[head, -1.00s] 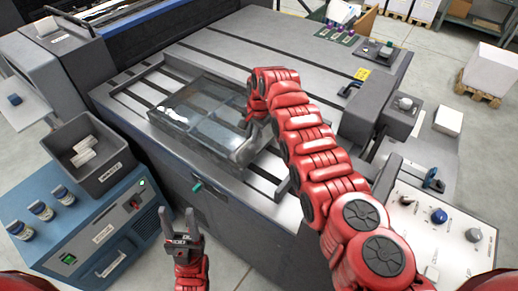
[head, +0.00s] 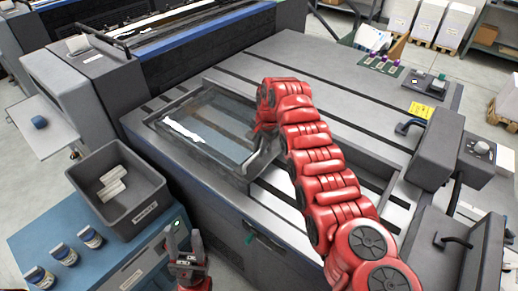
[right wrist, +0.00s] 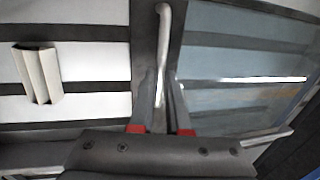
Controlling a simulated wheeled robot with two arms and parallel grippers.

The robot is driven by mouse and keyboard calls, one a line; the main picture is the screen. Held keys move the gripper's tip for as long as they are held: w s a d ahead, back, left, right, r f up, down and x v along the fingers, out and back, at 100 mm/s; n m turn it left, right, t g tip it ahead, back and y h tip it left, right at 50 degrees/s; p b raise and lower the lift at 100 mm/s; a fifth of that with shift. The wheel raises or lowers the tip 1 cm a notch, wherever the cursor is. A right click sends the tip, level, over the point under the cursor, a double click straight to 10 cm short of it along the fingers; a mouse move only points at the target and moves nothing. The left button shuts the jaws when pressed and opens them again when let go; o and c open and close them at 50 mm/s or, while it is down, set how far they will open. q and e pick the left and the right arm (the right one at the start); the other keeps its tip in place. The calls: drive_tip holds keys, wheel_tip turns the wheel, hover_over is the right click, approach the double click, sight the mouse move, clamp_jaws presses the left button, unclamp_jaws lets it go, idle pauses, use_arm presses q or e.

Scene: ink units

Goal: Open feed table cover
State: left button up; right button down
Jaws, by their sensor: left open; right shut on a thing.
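The feed table cover (head: 218,128) is a clear panel in a dark frame, lying over the left part of a long recess in the grey feed table (head: 310,65). It fills the right side of the right wrist view (right wrist: 240,70). My right gripper (head: 258,160) is at the cover's right edge, shut on its grey bar handle (right wrist: 163,45); the arm partly hides this edge. Bare light strips with dark bars show beside the handle. My left gripper (head: 184,238) is open and empty, low in front of the table, away from the cover.
A dark bin (head: 145,205) with pale blocks and several small jars stand on the blue cabinet (head: 110,262) at left. Grey machine housings (head: 437,150) flank the table at right. A pale block (right wrist: 38,75) lies beyond the handle in the right wrist view.

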idle(0.3)
drive_tip(key=c, duration=0.9)
unclamp_jaws()
drive_tip(key=shift+r, duration=0.1)
drive_tip(key=shift+s+d+r+b, duration=0.35)
drive_tip(key=shift+d+r+b, duration=0.2)
drive_tip(key=shift+r, duration=2.25)
drive_tip(key=shift+s+d+r+b, duration=0.35)
drive_tip(key=shift+r+b, duration=0.25)
drive_tip(key=shift+r, duration=2.25)
drive_tip(key=shift+s+d+r+b, duration=0.3)
drive_tip(key=shift+d+r+b, duration=0.25)
drive_tip(key=shift+r, duration=2.25)
